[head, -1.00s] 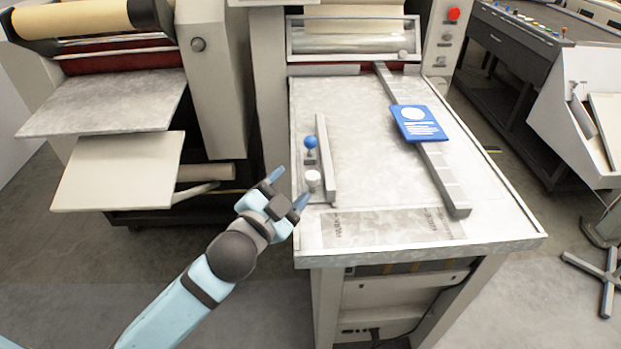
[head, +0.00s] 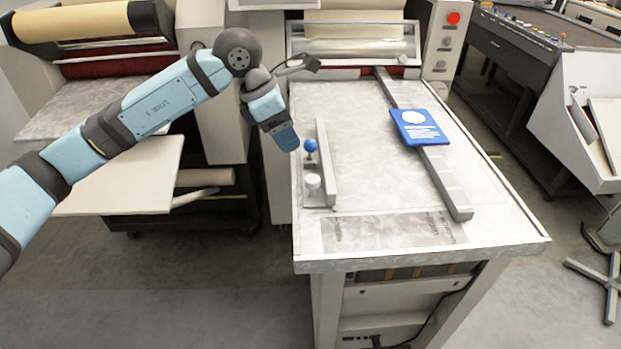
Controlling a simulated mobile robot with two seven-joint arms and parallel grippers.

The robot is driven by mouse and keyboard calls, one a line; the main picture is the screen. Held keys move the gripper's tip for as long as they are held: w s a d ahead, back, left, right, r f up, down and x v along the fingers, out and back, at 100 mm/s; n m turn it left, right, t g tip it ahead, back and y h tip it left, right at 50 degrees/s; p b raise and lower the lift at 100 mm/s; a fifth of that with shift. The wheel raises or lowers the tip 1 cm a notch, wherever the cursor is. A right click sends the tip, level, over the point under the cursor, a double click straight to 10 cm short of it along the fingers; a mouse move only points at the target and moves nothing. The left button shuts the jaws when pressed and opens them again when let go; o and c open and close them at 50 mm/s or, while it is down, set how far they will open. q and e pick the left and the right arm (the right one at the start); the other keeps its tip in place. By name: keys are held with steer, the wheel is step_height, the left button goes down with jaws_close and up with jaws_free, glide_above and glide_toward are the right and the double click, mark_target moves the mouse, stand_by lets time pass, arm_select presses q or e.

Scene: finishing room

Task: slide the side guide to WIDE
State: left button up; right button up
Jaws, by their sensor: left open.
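The side guide (head: 323,165) appears to be the short grey bar along the left part of the machine's feed table (head: 365,160). A blue ball knob (head: 310,145) and a white round knob (head: 313,181) stand beside it on its left. No WIDE mark can be read from here. My left gripper (head: 286,136) is open and empty, pointing down just beyond the table's left edge, a little up and left of the blue knob. It looks apart from the knob; its far finger is mostly hidden. My right gripper is out of view.
A long grey rail (head: 445,182) runs along the table's right part, with a blue card (head: 418,127) on it. A printed strip (head: 388,230) lies near the front edge. A roller (head: 352,40) crosses the back. A red button (head: 453,18) is at upper right.

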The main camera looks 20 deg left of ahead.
mark_target(311, 179)
arm_select(q)
steer(key=x, duration=0.9)
steer(key=p+x, duration=0.1)
steer(key=x, duration=0.3)
steer(key=shift+w+a+f, duration=0.2)
steer(key=shift+a+f, duration=0.05)
steer(key=shift+f, duration=0.1)
